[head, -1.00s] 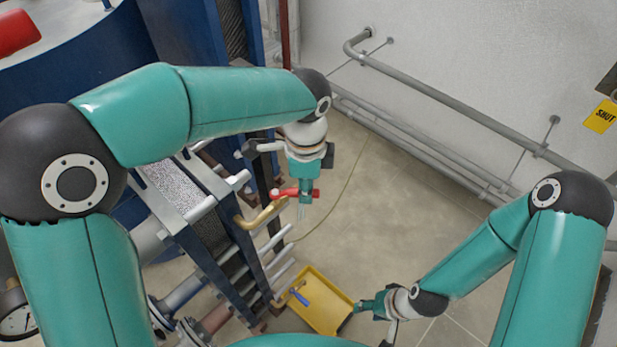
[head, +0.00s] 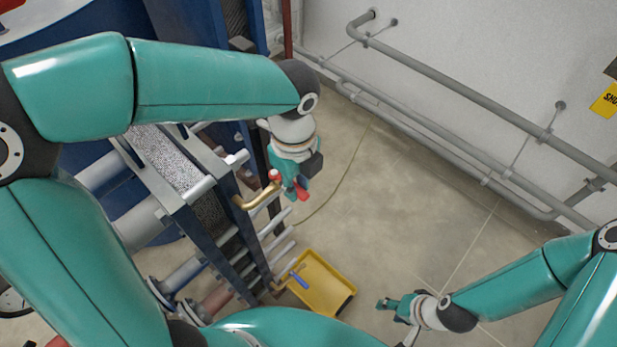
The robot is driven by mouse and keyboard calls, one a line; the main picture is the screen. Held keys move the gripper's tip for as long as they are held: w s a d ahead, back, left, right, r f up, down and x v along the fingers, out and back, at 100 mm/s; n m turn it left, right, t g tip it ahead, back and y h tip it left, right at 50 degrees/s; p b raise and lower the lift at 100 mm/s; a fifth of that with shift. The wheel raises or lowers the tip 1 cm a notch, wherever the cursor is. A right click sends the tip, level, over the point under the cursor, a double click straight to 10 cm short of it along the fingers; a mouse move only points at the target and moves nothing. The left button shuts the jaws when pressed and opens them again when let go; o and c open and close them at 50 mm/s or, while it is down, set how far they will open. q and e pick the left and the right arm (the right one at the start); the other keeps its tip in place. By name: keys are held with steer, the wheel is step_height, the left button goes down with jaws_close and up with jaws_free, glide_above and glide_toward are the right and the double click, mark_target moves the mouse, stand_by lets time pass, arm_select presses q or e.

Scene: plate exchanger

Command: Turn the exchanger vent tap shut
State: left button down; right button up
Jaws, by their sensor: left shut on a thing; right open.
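The vent tap's bent brass pipe (head: 258,195) sticks out from the side of the plate exchanger (head: 205,213). Its red lever (head: 303,194) is at the pipe's outer end and slants down to the right in the head view. My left gripper (head: 296,187) is shut on this lever and hides part of it. My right gripper (head: 381,304) is open and empty, low over the floor, to the right of the yellow tray.
A yellow tray (head: 326,290) stands on the floor below the exchanger. A blue-handled tool (head: 299,280) shows at its left side. Grey pipes (head: 450,86) run along the wall. A yellow sign (head: 606,101) is at far right.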

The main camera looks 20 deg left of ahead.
mark_target(297, 186)
arm_select(q)
steer(key=shift+w+a+r, duration=0.1)
steer(key=shift+w+r, duration=0.05)
steer(key=shift+w, duration=0.1)
steer(key=c, duration=1)
jaws_free()
steer(key=shift+r, duration=3.65)
